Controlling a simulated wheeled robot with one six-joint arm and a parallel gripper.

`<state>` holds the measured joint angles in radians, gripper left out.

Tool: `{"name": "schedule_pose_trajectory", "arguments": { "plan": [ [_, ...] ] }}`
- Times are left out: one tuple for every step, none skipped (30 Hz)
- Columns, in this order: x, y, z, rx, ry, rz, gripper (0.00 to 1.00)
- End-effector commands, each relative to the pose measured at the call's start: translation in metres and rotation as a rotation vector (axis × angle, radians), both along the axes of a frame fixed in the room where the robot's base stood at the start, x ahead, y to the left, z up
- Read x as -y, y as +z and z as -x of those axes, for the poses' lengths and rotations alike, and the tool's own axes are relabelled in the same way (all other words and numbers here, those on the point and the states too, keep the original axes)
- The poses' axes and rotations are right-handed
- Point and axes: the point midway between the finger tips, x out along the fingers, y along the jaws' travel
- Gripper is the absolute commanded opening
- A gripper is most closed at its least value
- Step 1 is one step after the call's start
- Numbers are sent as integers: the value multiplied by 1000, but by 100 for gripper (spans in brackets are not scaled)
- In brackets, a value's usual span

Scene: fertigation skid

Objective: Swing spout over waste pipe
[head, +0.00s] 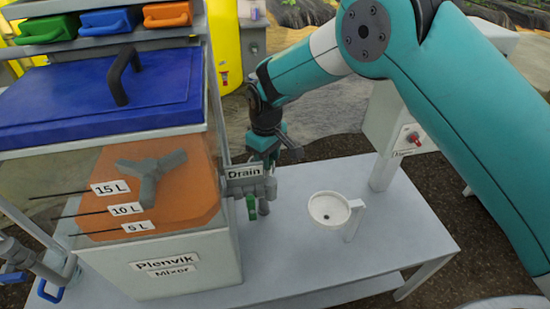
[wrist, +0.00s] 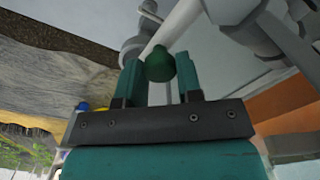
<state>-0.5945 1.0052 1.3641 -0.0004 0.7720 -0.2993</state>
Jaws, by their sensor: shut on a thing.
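The grey drain spout (head: 264,204) comes off the right side of the mixer tank, below the Drain label (head: 244,173), and points down over the bench. A green lever (head: 251,208) hangs beside it. The waste pipe (head: 331,209) is a white, funnel-like cup with a dark hole, standing on the bench to the right of the spout and apart from it. My gripper (head: 270,160) is above the spout, right by the Drain label. In the wrist view its teal fingers are shut on a green knob (wrist: 160,66). The knob's attachment to the spout is hidden.
The mixer tank (head: 187,265), with orange liquid and a blue lid (head: 60,105), stands left of my gripper. A white post with a red knob (head: 413,138) stands behind right. The bench (head: 285,262) is clear in front of the waste pipe.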

Motion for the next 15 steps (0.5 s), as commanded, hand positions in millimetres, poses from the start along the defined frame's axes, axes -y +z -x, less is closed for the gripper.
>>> {"name": "schedule_pose_trajectory", "arguments": {
  "plan": [
    [-3, -1, 1, 0, 27, -1, 0],
    [-4, -1, 1, 0, 41, -1, 0],
    [-5, 0, 1, 0, 57, -1, 0],
    [-6, 0, 1, 0, 70, -1, 0],
    [-7, 0, 1, 0, 80, -1, 0],
    [-8, 0, 2, 0, 91, -1, 0],
    [-8, 0, 2, 0, 100, -1, 0],
    [-8, 0, 2, 0, 107, -1, 0],
    [-9, 0, 2, -1, 115, -1, 0],
    [-9, 0, 2, -1, 120, -1, 0],
    [-10, 0, 2, -1, 124, -1, 0],
    [-10, 0, 2, -2, 129, -1, 0],
    [-10, 0, 3, -2, 132, -1, 0],
    [-11, 0, 3, -2, 135, -1, 0],
    [-11, 0, 3, -2, 137, -1, 0]
  ]
}}
